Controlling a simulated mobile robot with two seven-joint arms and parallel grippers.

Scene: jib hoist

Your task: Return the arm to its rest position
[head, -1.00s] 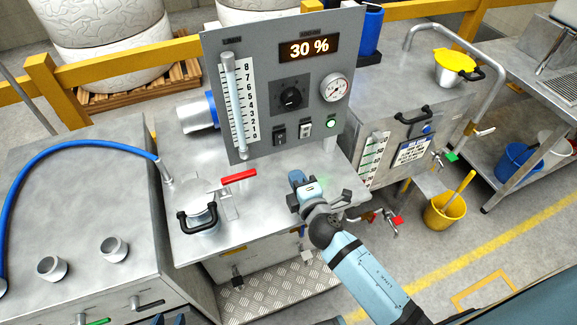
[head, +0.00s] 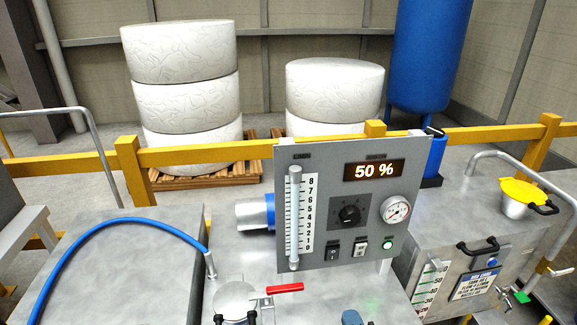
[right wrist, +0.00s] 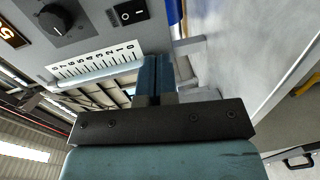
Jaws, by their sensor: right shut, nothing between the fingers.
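My right gripper (head: 352,317) shows only as a small blue-grey piece at the bottom edge of the head view, in front of the control panel. In the right wrist view its two blue fingers (right wrist: 155,75) lie together with nothing between them. The grey control panel (head: 325,163) stands upright behind it, with a lit display (head: 374,170) reading 50 %. A black knob (head: 349,214) sits below the display and also shows in the right wrist view (right wrist: 55,20). The fingers appear clear of the knob and switches. My left gripper is out of view.
A red-handled lever (head: 284,288) lies by a round lid (head: 236,300) on the metal bench. A blue hose (head: 125,222) arches at left. A tank with a yellow funnel (head: 524,192) stands right. A yellow rail (head: 230,153) runs behind.

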